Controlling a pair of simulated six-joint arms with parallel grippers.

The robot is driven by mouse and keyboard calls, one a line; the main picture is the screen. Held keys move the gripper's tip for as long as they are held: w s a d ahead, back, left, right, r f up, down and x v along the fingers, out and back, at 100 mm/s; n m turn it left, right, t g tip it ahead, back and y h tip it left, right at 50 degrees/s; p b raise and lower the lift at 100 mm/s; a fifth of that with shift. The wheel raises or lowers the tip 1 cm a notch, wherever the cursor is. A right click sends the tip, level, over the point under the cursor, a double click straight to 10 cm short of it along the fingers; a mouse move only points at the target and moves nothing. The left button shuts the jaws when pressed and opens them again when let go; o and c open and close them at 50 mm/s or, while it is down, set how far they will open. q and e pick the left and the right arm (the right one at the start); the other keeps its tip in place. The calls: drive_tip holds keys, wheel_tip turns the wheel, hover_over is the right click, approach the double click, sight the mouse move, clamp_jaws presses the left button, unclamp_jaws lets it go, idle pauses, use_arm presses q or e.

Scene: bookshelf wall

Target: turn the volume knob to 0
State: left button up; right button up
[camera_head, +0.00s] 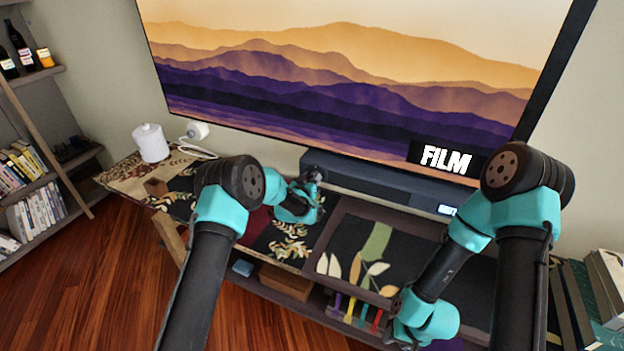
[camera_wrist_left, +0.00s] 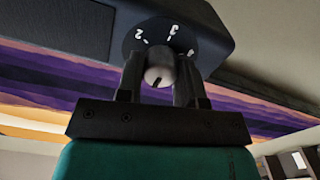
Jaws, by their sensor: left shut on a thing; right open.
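The volume knob (camera_wrist_left: 160,74) is a small pale round knob with a dark line on its face, in the left wrist view. It sits on a black dial (camera_wrist_left: 150,36) with white numbers; 2 and 3 are readable, and another is partly hidden. My left gripper (camera_wrist_left: 160,78) is shut on the knob, one finger on each side. In the head view my left gripper (camera_head: 312,184) is at the left end of the dark soundbar (camera_head: 375,183), and the knob is hidden there. My right gripper (camera_head: 394,325) is open, low over the front of the cabinet, away from the knob.
A large screen (camera_head: 350,80) showing mountains stands behind the soundbar. A white canister (camera_head: 151,143) and a white device (camera_head: 197,130) are at the cabinet's left end. Bookshelves (camera_head: 40,160) stand at the left; books (camera_head: 580,300) are at the right.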

idle(0.3)
use_arm(q)
drive_tip(key=o, duration=0.9)
drive_tip(key=v, duration=1.7)
drive_tip(key=shift+s+a, duration=0.1)
drive_tip(key=shift+s, duration=0.1)
